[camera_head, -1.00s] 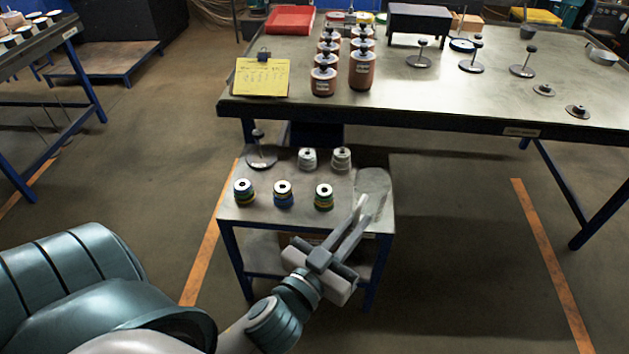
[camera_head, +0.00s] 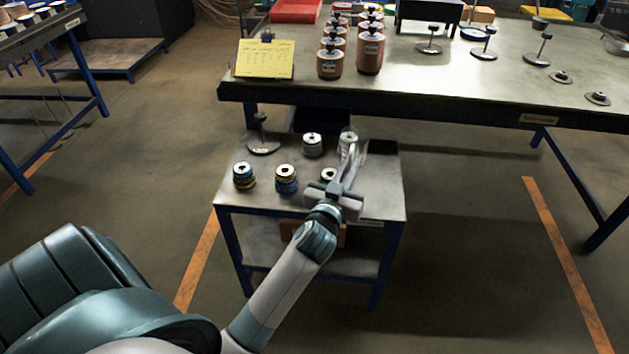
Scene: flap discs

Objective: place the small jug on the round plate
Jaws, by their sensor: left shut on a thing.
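My left gripper (camera_head: 350,162) is over the right part of the small table. It is shut on a pale, see-through, rounded thing (camera_head: 361,147) at its fingertips, which I cannot clearly make out as a jug. A grey disc stack shows behind or through it. A round plate with an upright post and knob (camera_head: 263,149) stands at the back left of the small table, left of the gripper and apart from it. No other thing here looks clearly like a jug. My right gripper is not in view.
The small table (camera_head: 388,190) also bears several flap disc stacks: a grey one (camera_head: 313,147), two coloured ones at front left (camera_head: 244,178) (camera_head: 286,181), and one (camera_head: 329,175) partly hidden by my gripper. The large table (camera_head: 440,80) behind bears jars (camera_head: 330,62), a yellow clipboard (camera_head: 265,60) and posts.

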